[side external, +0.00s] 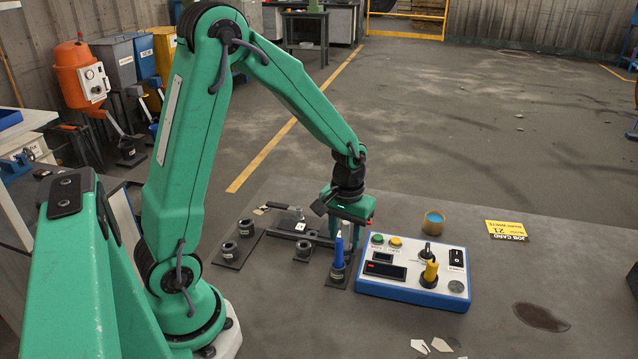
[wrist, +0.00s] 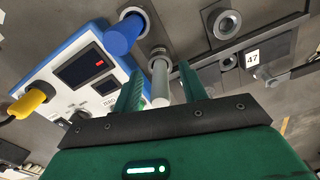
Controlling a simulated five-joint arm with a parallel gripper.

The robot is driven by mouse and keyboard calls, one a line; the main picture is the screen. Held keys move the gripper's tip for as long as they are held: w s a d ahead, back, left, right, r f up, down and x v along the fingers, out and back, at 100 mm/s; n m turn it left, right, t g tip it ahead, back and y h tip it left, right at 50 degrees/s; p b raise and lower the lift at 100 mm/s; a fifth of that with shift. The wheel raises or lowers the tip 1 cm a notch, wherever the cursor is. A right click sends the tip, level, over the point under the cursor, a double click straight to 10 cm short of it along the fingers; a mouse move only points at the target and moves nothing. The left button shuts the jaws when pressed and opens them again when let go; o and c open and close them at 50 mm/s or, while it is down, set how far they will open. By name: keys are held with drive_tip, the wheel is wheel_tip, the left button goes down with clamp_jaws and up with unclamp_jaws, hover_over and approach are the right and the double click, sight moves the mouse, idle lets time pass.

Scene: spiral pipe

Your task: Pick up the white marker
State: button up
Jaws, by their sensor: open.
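The white marker (wrist: 160,82) stands upright in a dark round holder (wrist: 158,53) in the wrist view. My gripper (wrist: 161,70) is open, with one green finger on each side of the marker; I cannot tell whether either touches it. In the side view my gripper (side external: 347,228) is low over the table, pointing down. A pale bit of the white marker (side external: 346,229) shows between the fingers there, and the rest is mostly hidden. A blue marker (side external: 339,251) stands in a holder just in front; it also shows in the wrist view (wrist: 120,40).
A blue-and-white control box (side external: 415,270) with a yellow knob stands close to the right. Empty dark holders (side external: 229,250) and a clamp fixture are to the left.

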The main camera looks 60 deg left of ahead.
idle(0.3)
clamp_jaws()
drive_tip(key=shift+r, duration=0.15)
drive_tip(key=shift+r, duration=0.45)
wheel_tip(320, 180, up, 3)
drive_tip(key=shift+r, duration=0.1)
drive_tip(key=s+d+r, duration=0.4)
drive_tip(key=d+r, duration=0.2)
drive_tip(key=d, duration=0.4)
drive_tip(key=shift+s+d+r, duration=0.25)
drive_tip(key=shift+d+r, duration=0.05)
drive_tip(key=shift+d, duration=0.1)
drive_tip(key=shift+a, duration=0.1)
